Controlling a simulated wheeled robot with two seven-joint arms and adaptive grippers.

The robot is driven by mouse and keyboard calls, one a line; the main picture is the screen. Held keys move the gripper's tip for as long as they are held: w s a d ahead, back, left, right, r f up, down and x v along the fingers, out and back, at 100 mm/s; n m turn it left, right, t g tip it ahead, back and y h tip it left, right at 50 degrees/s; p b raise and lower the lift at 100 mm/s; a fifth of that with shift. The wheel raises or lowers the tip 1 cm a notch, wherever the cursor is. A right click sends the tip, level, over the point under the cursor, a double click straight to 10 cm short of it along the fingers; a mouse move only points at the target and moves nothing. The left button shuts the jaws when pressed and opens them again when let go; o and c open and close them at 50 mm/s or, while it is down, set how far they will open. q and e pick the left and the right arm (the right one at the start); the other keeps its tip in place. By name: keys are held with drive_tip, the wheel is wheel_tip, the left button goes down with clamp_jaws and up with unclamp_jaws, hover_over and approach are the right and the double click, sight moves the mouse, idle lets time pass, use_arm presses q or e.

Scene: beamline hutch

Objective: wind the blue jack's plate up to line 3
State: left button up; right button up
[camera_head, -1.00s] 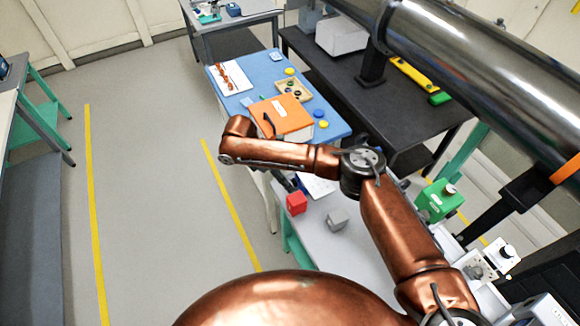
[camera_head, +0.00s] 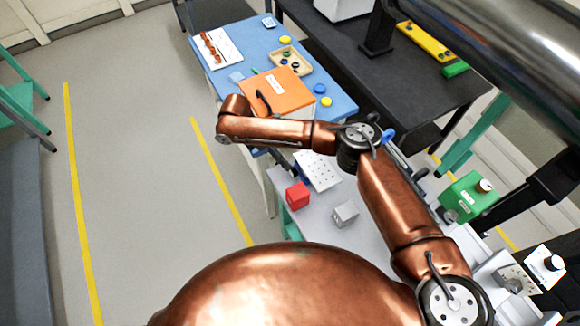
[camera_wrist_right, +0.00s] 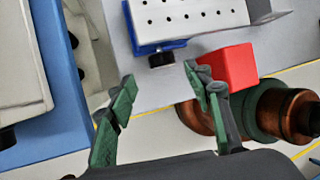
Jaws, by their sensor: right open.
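The blue jack (camera_wrist_right: 160,48) shows in the right wrist view, under a white plate (camera_wrist_right: 190,14) dotted with holes. A black knob (camera_wrist_right: 162,59) faces me from its near side. I cannot tell any contact, and I cannot read the scale lines. My left gripper is not in view.
A red cube (camera_head: 297,196) stands close to the jack, near the right fingertip in the wrist view (camera_wrist_right: 228,67). A grey cube (camera_head: 345,213) is on the same pale table. A blue table (camera_head: 340,100) with an orange-topped box (camera_head: 280,90) lies beyond. Open floor is at left.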

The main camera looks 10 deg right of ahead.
sight(295, 171)
drive_tip(key=x, duration=0.6)
drive_tip(key=shift+s+d+f, duration=0.15)
drive_tip(key=shift+d+f, duration=0.15)
